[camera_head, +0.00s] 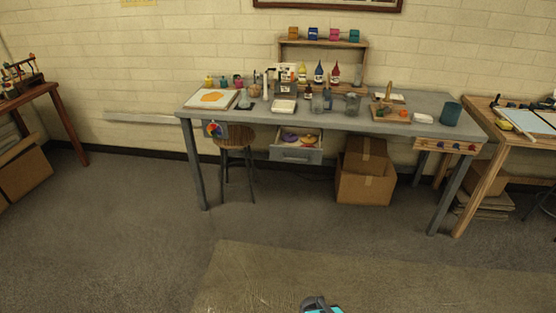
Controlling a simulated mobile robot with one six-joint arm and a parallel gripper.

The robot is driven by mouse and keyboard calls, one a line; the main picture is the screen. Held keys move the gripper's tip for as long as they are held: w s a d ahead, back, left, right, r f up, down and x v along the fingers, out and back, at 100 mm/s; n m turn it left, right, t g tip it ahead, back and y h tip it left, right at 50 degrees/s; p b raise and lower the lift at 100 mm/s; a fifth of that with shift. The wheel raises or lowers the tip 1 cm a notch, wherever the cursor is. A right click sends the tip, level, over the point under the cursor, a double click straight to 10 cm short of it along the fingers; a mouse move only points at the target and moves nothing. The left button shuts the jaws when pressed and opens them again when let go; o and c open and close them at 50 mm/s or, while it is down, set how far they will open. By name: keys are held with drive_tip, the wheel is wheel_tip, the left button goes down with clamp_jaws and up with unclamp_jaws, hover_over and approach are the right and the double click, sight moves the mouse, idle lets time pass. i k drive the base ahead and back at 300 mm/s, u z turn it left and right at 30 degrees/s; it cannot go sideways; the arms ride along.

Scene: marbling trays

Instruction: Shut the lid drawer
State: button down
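The lid drawer (296,155) hangs under the middle of the grey workbench (400,126). It is pulled out, and a purple lid (289,137) and a yellow and red lid (308,139) show inside it. Its grey front faces me. A small part of my own body, dark with a light blue patch, shows at the bottom edge, far from the drawer. I cannot make out my gripper's fingers in this view.
A wooden stool (236,142) stands under the bench left of the drawer. Bottles and jars crowd the benchtop. The floor (150,240) before the bench is clear, with a mat (380,275) nearer me.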

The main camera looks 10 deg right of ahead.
sight(281, 151)
drive_tip(key=z, duration=0.15)
drive_tip(key=i, duration=0.6)
drive_tip(key=z, duration=0.25)
drive_tip(key=k, duration=0.2)
drive_tip(key=u, duration=3)
